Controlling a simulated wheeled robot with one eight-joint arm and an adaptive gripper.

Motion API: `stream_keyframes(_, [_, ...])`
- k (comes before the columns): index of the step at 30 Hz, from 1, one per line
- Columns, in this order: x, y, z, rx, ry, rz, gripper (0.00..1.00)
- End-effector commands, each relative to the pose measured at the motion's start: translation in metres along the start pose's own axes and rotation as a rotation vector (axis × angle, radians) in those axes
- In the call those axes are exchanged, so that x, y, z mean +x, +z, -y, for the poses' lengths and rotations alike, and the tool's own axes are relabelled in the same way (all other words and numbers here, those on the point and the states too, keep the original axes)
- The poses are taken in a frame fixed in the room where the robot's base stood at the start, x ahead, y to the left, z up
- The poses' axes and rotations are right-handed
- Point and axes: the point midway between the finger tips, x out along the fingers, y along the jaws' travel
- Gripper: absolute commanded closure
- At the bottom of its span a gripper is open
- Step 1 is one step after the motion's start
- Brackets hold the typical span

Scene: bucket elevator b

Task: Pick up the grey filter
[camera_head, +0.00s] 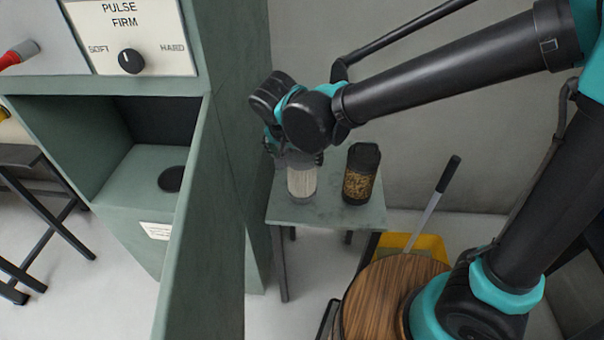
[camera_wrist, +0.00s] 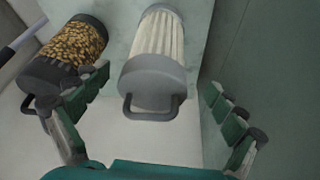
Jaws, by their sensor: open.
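The grey filter (camera_head: 302,183) stands on a small grey-green table (camera_head: 328,213) in the head view. It has a pale pleated body, and its upper part is partly hidden by my arm and gripper. In the wrist view the filter (camera_wrist: 157,62) shows its grey cap and a dark loop handle towards me. My gripper (camera_wrist: 157,118) is open, with one finger on each side of the filter's capped end and visible gaps to it. In the head view my gripper (camera_head: 292,152) is at the filter's top, mostly hidden by my wrist.
A black-capped canister of brown grains (camera_head: 358,185) stands right of the filter, close to my left finger in the wrist view. A green cabinet (camera_head: 228,150) rises close on the left. A yellow bin (camera_head: 425,246) and a round wooden top (camera_head: 392,290) are at lower right.

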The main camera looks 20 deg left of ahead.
Motion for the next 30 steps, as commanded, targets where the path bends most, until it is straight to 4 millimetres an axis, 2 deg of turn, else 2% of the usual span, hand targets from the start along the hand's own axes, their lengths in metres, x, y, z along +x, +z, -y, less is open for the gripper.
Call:
stream_keyframes(3, [0.019,-0.001,0.000,0.002,0.001,0.000,0.04])
stream_keyframes(11, [0.037,-0.001,-0.001,0.001,0.001,0.000,0.04])
stream_keyframes(21, [0.079,-0.005,-0.004,0.001,0.000,0.000,0.04])
stream_keyframes(30, [0.085,-0.005,-0.004,0.000,0.000,0.000,0.04])
